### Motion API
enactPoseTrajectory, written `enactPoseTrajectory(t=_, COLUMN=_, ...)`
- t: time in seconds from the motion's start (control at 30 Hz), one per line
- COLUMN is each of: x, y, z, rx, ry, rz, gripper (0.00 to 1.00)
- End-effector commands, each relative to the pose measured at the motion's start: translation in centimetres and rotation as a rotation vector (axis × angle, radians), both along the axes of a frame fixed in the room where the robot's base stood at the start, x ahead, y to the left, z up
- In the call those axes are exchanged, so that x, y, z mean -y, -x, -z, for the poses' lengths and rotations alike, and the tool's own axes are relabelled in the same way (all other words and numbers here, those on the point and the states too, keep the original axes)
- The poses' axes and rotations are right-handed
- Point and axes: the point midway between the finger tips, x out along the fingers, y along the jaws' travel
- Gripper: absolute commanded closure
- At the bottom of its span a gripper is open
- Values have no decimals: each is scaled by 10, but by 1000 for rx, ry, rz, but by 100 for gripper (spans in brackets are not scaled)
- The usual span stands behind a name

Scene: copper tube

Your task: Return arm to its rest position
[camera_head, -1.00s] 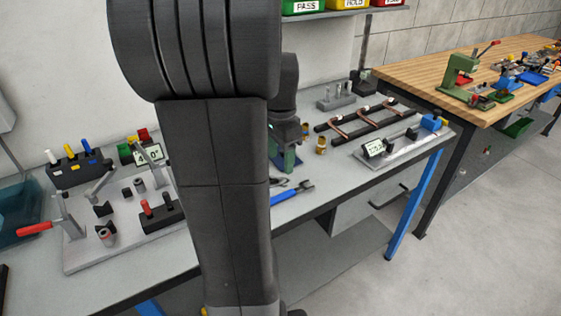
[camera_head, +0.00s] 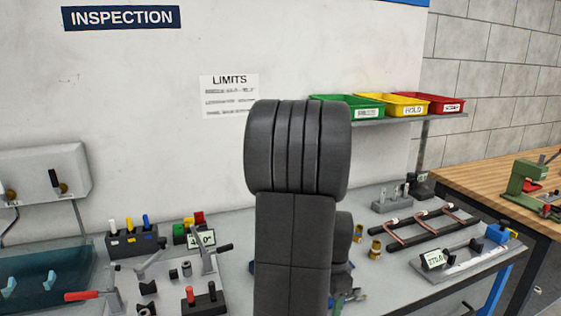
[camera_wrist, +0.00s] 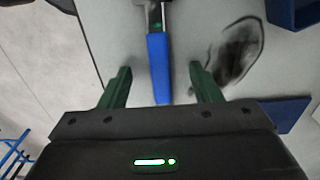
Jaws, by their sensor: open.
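My arm stands upright in the middle of the head view and hides the bench behind it. My gripper (camera_wrist: 160,68) shows in the wrist view with its two green fingers spread apart and nothing held. A tool with a blue handle (camera_wrist: 158,75) lies on the grey bench beneath and appears between the fingers; I cannot tell the gap in height. In the head view the gripper is mostly hidden behind my arm. Bent copper tubes (camera_head: 441,209) lie on a black rack at the right of the bench.
A gauge fixture (camera_head: 434,259) stands right of my arm, brass fittings (camera_head: 376,248) close beside it. A clamp fixture with a red handle (camera_head: 82,296) and a block of coloured tools (camera_head: 131,240) are left. Green, yellow (camera_head: 403,104) and red bins sit on a shelf behind.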

Motion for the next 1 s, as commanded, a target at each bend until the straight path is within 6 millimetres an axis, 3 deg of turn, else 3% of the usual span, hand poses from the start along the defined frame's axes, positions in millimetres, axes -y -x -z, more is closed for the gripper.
enactPoseTrajectory(t=0.2, x=0, y=-1, z=-25, rx=4, ry=1, rz=0, gripper=42)
enactPoseTrajectory(t=0.47, x=0, y=-1, z=-36, rx=1, ry=1, rz=0, gripper=42)
enactPoseTrajectory(t=0.77, x=0, y=0, z=-34, rx=0, ry=0, rz=0, gripper=42)
enactPoseTrajectory(t=1.0, x=0, y=0, z=-8, rx=-4, ry=-1, rz=0, gripper=42)
